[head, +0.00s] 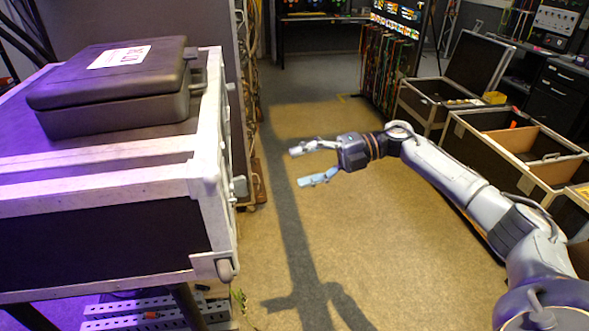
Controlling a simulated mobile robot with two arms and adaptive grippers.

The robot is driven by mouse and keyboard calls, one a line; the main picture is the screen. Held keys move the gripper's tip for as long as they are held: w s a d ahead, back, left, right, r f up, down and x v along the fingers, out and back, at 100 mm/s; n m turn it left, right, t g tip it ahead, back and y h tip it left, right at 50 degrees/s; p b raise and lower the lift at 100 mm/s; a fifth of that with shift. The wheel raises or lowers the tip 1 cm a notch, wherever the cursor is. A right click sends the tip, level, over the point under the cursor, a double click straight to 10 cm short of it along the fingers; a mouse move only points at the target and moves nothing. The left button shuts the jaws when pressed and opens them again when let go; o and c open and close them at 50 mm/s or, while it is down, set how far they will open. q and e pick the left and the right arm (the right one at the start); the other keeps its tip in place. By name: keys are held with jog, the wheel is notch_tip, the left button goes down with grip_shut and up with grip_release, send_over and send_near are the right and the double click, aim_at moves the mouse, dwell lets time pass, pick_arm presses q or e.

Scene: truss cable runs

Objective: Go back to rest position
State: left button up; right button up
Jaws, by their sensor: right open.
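My right gripper (316,163) is in the middle of the head view, above the open floor. Its two fingers point left and stand apart, with nothing between them. The right arm reaches in from the lower right corner. The gripper is apart from the flight case on the left. My left gripper is not in the head view.
A large flight case (105,245) with metal edges fills the left side, with a closed dark case (118,88) on top. Open cases (520,150) stand at the right. Cables hang on a rack (387,70) at the back. The floor (410,255) between is clear.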

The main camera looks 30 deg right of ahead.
dwell(0.4)
jog(key=w+d+f+m+t+h+b, duration=0.15)
jog(key=f+m+t+h, duration=0.3)
jog(key=f+m, duration=0.8)
jog(key=w+d+f+m+t+h+b, duration=0.1)
jog(key=w+f+m+t+h, duration=0.35)
jog(key=f, duration=1.55)
jog(key=s+d+f+m+g+h+b, duration=0.15)
jog(key=s+f+m, duration=0.25)
jog(key=s+f, duration=0.5)
jog(key=s+a+f+m+g+h, duration=0.1)
jog(key=s+f+m+h, duration=0.4)
jog(key=f, duration=0.8)
jog(key=s+a+f+m+g, duration=0.1)
jog(key=s+a+f+g, duration=0.2)
jog(key=s, duration=1)
jog(key=s+a+f+m+g+b, duration=0.1)
jog(key=s+a+f+g, duration=0.2)
jog(key=s+f, duration=0.6)
jog(key=s+a+f+m+g, duration=0.2)
jog(key=s+f, duration=0.5)
jog(key=s, duration=1.1)
jog(key=shift+a+g, duration=0.5)
jog(key=shift+g, duration=0.35)
